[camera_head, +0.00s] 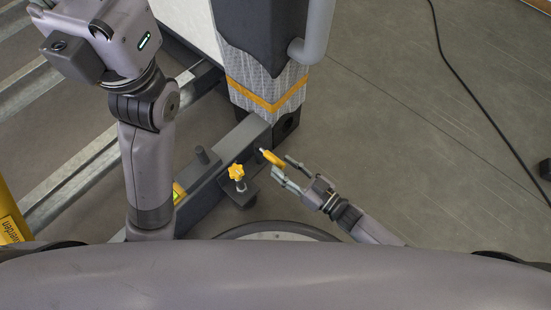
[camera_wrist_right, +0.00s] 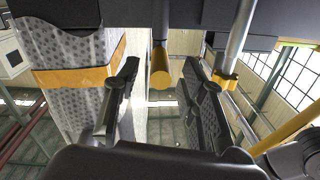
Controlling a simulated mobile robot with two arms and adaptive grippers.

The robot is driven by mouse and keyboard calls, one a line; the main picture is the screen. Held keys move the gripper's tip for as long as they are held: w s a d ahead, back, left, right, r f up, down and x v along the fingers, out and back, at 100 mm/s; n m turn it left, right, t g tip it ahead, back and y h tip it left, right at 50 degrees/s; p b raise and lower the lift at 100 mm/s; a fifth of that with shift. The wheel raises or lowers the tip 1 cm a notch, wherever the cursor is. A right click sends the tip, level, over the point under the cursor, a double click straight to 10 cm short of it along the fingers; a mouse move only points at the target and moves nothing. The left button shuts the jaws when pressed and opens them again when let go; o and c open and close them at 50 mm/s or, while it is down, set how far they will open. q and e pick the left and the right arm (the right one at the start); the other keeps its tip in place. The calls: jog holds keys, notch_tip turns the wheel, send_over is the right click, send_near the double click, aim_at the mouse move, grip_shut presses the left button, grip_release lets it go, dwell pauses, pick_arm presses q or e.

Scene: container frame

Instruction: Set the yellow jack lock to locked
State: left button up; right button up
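The yellow jack lock (camera_head: 273,159) shows as a short yellow grip on a thin metal pin, sticking out of the side of the dark beam (camera_head: 243,142) and pointing to the lower right. In the right wrist view, its round yellow end (camera_wrist_right: 160,77) lies between the fingers, farther out. My right gripper (camera_head: 284,168) is open, with its fingertips close by the yellow grip; it also shows in the right wrist view (camera_wrist_right: 162,95). I see a gap on both sides of the grip and no clear contact. My left arm is at the left; its gripper is not visible.
A patterned post with an orange band (camera_head: 268,100) and a grey pipe (camera_head: 316,35) rise behind. A black cable (camera_head: 470,85) lies on the right floor, which is mostly clear.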

jog(key=v, duration=0.7)
jog(key=shift+r, duration=0.1)
